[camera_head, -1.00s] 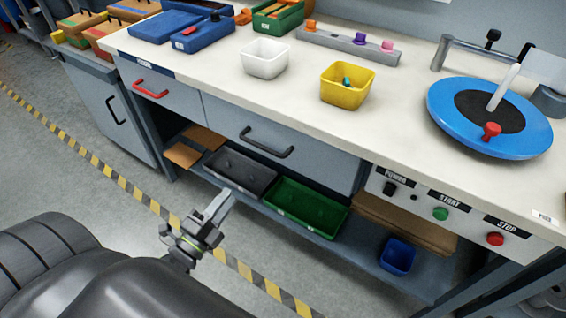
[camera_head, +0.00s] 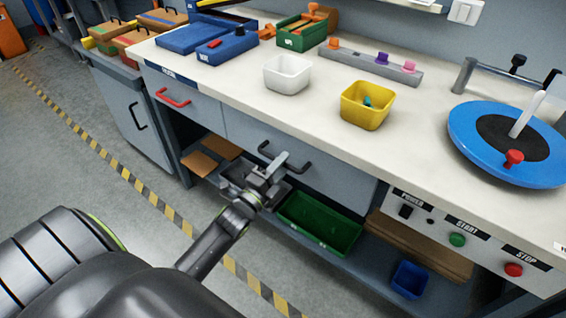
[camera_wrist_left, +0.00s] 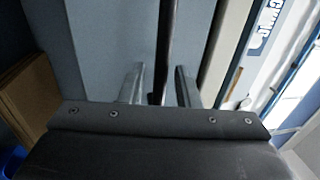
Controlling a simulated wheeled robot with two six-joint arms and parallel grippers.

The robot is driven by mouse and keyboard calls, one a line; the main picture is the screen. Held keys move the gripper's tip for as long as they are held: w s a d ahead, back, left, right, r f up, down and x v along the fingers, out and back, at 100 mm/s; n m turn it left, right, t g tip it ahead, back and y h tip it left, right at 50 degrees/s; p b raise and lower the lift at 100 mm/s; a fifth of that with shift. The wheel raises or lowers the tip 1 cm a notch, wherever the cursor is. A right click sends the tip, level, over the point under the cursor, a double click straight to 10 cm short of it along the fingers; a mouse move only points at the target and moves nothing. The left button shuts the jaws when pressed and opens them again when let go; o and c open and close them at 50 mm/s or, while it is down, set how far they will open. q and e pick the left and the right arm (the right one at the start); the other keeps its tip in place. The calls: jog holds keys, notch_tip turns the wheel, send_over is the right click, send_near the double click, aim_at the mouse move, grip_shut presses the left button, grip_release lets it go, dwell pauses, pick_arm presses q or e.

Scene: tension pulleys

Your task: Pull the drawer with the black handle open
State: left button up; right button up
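The grey drawer (camera_head: 335,182) with the black handle (camera_head: 299,169) sits in the front of the workbench and looks closed. My left gripper (camera_head: 279,162) is at the handle and covers its middle part. In the left wrist view the dark handle bar (camera_wrist_left: 166,45) runs between the two fingers of my left gripper (camera_wrist_left: 159,88). The fingers are apart, with a gap visible on each side of the bar. The drawer front (camera_wrist_left: 105,40) fills much of that view. My right gripper is out of view.
A drawer with a red handle (camera_head: 173,98) is to the left. Below are a green tray (camera_head: 318,224) and a blue bin (camera_head: 409,280) on the lower shelf. A white bin (camera_head: 288,74) and a yellow bin (camera_head: 366,105) stand on the bench top (camera_head: 250,100).

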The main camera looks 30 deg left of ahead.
pick_arm(q)
jog(key=shift+w+r, duration=0.1)
jog(key=shift+w, duration=0.3)
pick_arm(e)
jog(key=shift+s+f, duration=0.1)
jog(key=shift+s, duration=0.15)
pick_arm(q)
jog(key=shift+c, duration=0.3)
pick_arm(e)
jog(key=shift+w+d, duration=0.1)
pick_arm(q)
grip_shut()
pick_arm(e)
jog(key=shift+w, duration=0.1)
pick_arm(q)
jog(key=shift+s, duration=0.1)
